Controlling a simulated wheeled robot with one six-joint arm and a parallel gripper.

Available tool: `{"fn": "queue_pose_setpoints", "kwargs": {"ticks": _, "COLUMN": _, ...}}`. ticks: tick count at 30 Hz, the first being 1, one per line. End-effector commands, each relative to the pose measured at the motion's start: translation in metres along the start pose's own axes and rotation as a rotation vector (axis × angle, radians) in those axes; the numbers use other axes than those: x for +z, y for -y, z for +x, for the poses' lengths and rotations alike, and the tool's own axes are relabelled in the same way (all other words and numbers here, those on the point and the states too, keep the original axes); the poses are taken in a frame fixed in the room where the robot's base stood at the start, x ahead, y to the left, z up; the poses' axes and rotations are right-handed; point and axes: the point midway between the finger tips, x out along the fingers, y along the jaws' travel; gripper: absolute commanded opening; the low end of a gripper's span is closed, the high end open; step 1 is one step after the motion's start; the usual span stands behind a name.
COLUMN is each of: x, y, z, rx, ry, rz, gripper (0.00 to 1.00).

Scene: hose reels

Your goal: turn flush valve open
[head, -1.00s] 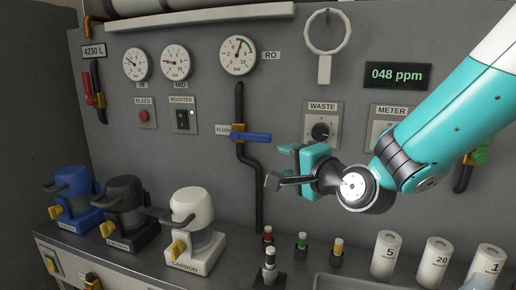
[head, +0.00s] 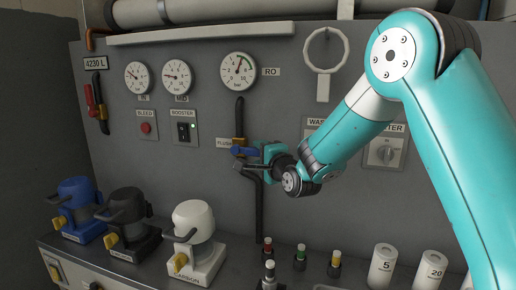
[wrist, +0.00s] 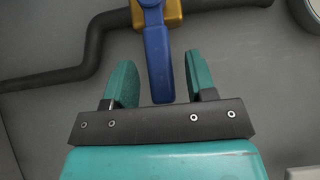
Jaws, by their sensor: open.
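The flush valve is a brass body (head: 238,142) on a black pipe, with a blue lever handle (head: 245,151) reaching out to the right, across the pipe. In the wrist view the blue lever (wrist: 157,62) comes from the brass body (wrist: 172,12) and its end lies between my two teal fingers. My gripper (head: 262,155) is open around the lever's end; it also shows in the wrist view (wrist: 163,85). The lever seems nearer the right finger, with gaps on both sides. The FLUSH label (head: 224,142) is left of the valve.
The black pipe (head: 259,210) runs down the grey panel below the valve. Gauges (head: 239,70) are above, and a booster switch (head: 184,132) is to the left. Blue, black and white filter housings (head: 194,235) stand on the counter, with small bottles and white cartridges (head: 382,265) to the right.

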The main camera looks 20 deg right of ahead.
Motion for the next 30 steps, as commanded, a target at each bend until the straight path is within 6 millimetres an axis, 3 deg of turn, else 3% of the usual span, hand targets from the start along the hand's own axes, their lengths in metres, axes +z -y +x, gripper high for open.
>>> {"fn": "queue_pose_setpoints", "kwargs": {"ticks": 6, "x": 0.0, "y": 0.0, "z": 0.018, "rx": 0.0, "ry": 0.0, "rz": 0.001, "gripper": 0.51}}
{"fn": "queue_pose_setpoints", "kwargs": {"ticks": 14, "x": 0.0, "y": 0.0, "z": 0.019, "rx": 0.0, "ry": 0.0, "rz": 0.0, "gripper": 0.51}}
{"fn": "queue_pose_setpoints", "kwargs": {"ticks": 15, "x": 0.0, "y": 0.0, "z": 0.019, "rx": 0.0, "ry": 0.0, "rz": 0.0, "gripper": 0.49}}
{"fn": "queue_pose_setpoints", "kwargs": {"ticks": 17, "x": 0.0, "y": 0.0, "z": 0.019, "rx": 0.0, "ry": 0.0, "rz": 0.0, "gripper": 0.35}}
{"fn": "queue_pose_setpoints", "kwargs": {"ticks": 21, "x": 0.0, "y": 0.0, "z": 0.019, "rx": 0.0, "ry": 0.0, "rz": 0.0, "gripper": 0.03}}
{"fn": "queue_pose_setpoints", "kwargs": {"ticks": 30, "x": -0.001, "y": 0.002, "z": 0.019, "rx": 0.01, "ry": -0.001, "rz": -0.011, "gripper": 0.0}}
